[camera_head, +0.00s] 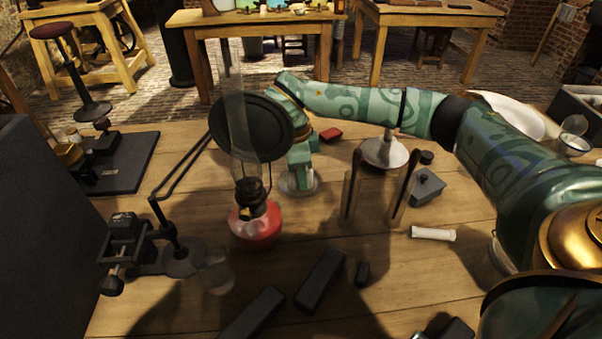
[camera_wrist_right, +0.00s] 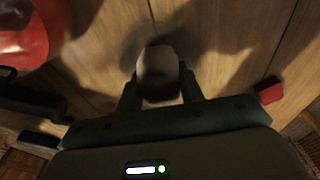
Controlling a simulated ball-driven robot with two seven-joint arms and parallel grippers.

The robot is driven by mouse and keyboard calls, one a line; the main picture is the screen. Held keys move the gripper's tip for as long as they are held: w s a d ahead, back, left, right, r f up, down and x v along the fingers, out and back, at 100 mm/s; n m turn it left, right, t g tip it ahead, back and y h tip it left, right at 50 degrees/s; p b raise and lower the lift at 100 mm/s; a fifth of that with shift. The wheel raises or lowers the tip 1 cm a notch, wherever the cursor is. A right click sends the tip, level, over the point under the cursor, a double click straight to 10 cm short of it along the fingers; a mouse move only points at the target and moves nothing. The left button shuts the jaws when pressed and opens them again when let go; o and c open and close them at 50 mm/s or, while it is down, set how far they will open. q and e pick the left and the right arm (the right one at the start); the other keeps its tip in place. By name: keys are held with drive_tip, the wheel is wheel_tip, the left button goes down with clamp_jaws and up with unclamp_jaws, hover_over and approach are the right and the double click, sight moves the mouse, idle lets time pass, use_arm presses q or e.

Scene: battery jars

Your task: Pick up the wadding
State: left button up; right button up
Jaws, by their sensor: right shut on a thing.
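My right gripper (camera_head: 299,178) reaches down at the middle of the table, just behind and right of the red oil lamp. In the right wrist view its two fingers (camera_wrist_right: 160,88) are shut on a pale, rounded lump, the wadding (camera_wrist_right: 158,70). In the head view the wadding is mostly hidden by the gripper, with a round pale or glassy rim (camera_head: 299,190) around the fingertips. I cannot tell whether the wadding touches the table. My left gripper is not in view.
The red lamp (camera_head: 256,226) with its tall glass chimney stands close left of my gripper. A black disc (camera_head: 250,128) on a stand is behind it. Right are a funnel (camera_head: 384,153) on a stand, a grey box (camera_head: 427,187) and a white roll (camera_head: 433,234). Dark blocks (camera_head: 320,279) lie in front.

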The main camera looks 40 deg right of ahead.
use_arm(q)
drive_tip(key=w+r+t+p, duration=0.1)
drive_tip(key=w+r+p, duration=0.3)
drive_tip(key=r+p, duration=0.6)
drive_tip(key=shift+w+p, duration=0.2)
drive_tip(key=shift+p, duration=0.4)
use_arm(e)
wheel_tip(320, 180, up, 28)
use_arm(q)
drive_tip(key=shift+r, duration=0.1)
use_arm(e)
drive_tip(key=shift+o, duration=0.7)
